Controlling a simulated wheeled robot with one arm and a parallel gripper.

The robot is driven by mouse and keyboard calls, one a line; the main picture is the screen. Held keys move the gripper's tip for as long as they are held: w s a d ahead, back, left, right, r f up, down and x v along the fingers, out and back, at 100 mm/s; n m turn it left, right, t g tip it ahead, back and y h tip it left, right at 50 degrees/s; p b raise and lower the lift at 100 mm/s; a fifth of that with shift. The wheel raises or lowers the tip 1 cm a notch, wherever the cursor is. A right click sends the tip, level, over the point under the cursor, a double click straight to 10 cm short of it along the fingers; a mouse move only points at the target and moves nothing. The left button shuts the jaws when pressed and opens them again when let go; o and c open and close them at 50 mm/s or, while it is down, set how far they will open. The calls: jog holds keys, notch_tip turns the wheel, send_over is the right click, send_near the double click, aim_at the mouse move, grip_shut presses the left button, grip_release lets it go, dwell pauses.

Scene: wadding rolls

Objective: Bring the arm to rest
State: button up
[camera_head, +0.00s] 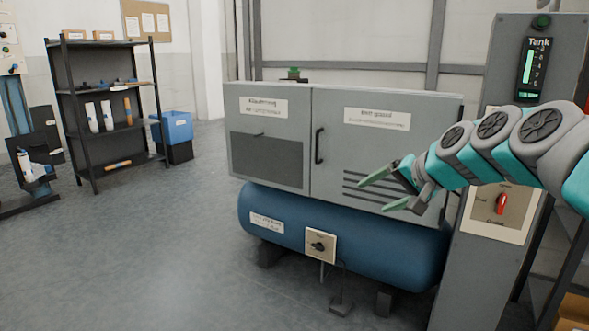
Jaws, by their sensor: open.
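My gripper (378,191) is at the right of the head view, at the end of my teal and grey arm, which reaches in from the right edge. Its two green fingers are spread apart and point left. Nothing shows between them. It hangs in front of the right part of the grey compressor cabinet (270,115), over its dark vent slots. I cannot tell how far it is from the cabinet.
The cabinet sits on a blue tank (340,239) with a dial panel (320,246). A grey column (474,268) with a red switch (501,204) stands behind my arm. A black shelf (98,93) and blue box (178,126) stand back left. Floor at left front is clear.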

jog(key=s+a+f+n+g+h, duration=0.1)
jog(key=s+a+f+n+g, duration=0.2)
jog(key=s+f, duration=0.45)
jog(key=s+a+f+n+g+h, duration=0.1)
jog(key=s+a+f+g, duration=0.3)
jog(key=s, duration=0.7)
jog(key=s+d+f+n+g+h, duration=0.1)
jog(key=s+f, duration=0.4)
jog(key=s, duration=0.5)
jog(key=s+d+f+g+h, duration=0.2)
jog(key=s+f, duration=0.4)
jog(key=s, duration=0.5)
jog(key=shift+s+d+n+p, duration=0.15)
jog(key=shift+d+n+p, duration=0.25)
